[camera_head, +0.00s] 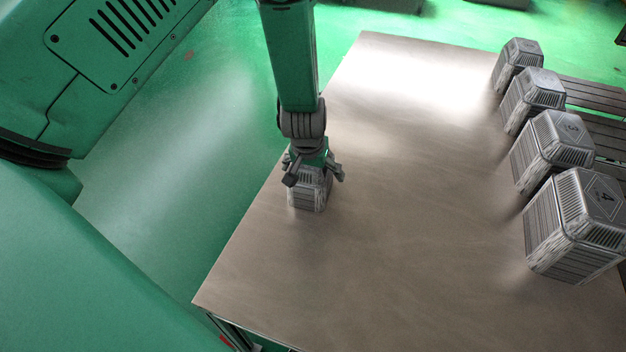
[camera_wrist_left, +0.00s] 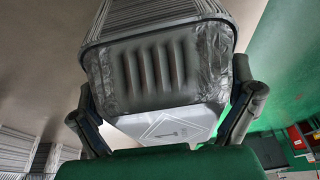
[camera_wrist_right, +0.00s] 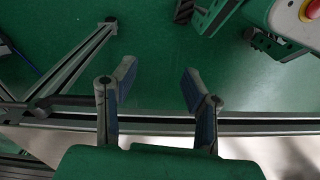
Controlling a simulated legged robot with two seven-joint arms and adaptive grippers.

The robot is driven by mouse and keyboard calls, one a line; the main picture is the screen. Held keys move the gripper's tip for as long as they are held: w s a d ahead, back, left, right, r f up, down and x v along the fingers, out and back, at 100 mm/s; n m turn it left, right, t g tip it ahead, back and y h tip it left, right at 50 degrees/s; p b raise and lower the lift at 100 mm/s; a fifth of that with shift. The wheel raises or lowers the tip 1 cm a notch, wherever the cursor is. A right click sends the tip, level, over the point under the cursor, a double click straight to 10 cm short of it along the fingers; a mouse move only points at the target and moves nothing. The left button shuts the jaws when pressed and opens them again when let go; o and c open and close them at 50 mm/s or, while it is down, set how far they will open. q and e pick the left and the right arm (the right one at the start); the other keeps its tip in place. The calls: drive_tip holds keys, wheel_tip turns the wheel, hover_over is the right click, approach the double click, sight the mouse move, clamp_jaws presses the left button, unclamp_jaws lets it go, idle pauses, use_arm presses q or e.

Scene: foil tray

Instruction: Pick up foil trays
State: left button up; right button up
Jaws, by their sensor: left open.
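A stack of foil trays (camera_head: 308,194) stands near the left edge of the table (camera_head: 400,230). My left gripper (camera_head: 314,176) is open above it, with a finger on either side of its top. In the left wrist view the foil tray stack (camera_wrist_left: 160,75) lies between the spread fingers of the left gripper (camera_wrist_left: 168,115), and a white label marked 1 shows on it. Whether the fingers touch it I cannot tell. My right gripper (camera_wrist_right: 158,92) shows only in the right wrist view, open and empty.
Several larger tray stacks (camera_head: 552,140) with numbered labels stand in a row along the table's right side. A dark slatted surface (camera_head: 598,125) lies behind them. The middle of the table is clear. Metal frame bars (camera_wrist_right: 75,65) are near my right gripper.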

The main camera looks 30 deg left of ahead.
use_arm(q)
drive_tip(key=shift+a+f, duration=0.2)
drive_tip(key=shift+a, duration=0.2)
drive_tip(key=c, duration=0.4)
drive_tip(key=shift+f, duration=0.1)
drive_tip(key=c, duration=0.7)
